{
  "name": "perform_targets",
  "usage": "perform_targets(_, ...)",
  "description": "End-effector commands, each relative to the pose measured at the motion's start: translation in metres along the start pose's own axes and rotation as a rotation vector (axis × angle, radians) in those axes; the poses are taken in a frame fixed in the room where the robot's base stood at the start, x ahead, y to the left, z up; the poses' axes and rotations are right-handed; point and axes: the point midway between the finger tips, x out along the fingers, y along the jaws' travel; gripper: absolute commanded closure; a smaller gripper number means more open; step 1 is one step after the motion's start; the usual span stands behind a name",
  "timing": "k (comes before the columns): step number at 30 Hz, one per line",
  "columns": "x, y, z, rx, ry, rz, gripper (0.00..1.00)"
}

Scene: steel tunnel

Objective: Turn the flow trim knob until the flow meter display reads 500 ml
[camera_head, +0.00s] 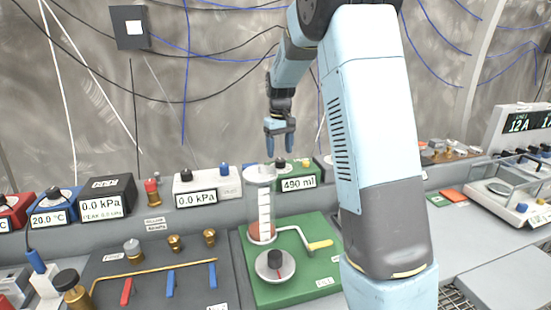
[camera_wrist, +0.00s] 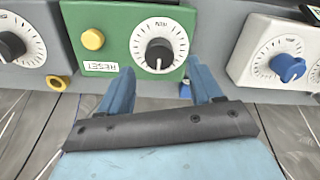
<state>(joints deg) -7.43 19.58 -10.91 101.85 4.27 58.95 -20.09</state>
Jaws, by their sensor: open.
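The flow meter is a green box (camera_head: 325,178) at the back, and its display (camera_head: 299,184) reads 490 ml. A black knob (camera_wrist: 159,53) with a white pointer sits on a round white dial on the green box in the wrist view. I take it to be the flow trim knob; its label is too small to read surely. In the head view it shows on top of the box (camera_head: 280,163). My gripper (camera_wrist: 162,86) is open and empty, its fingers apart from the knob, which appears between and beyond them. In the head view my gripper (camera_head: 279,152) hangs above the box.
A yellow button (camera_wrist: 93,39) with a RESET label is beside the dial. A white box with a blue knob (camera_wrist: 288,67) is to the right. A clear graduated cylinder (camera_head: 264,210) stands in front of the flow meter, with a green panel (camera_head: 310,262) below.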

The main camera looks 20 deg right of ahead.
Motion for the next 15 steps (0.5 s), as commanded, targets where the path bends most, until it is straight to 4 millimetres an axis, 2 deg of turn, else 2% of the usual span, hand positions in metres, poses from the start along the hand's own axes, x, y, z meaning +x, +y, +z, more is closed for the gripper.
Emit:
perform_targets(1, 0.009, 0.000, 0.001, 0.000, -0.004, -0.001, 0.35)
perform_targets(6, 0.027, 0.000, 0.000, 0.000, -0.002, 0.000, 0.35)
perform_targets(15, 0.036, 0.000, 0.000, 0.000, -0.001, 0.000, 0.35)
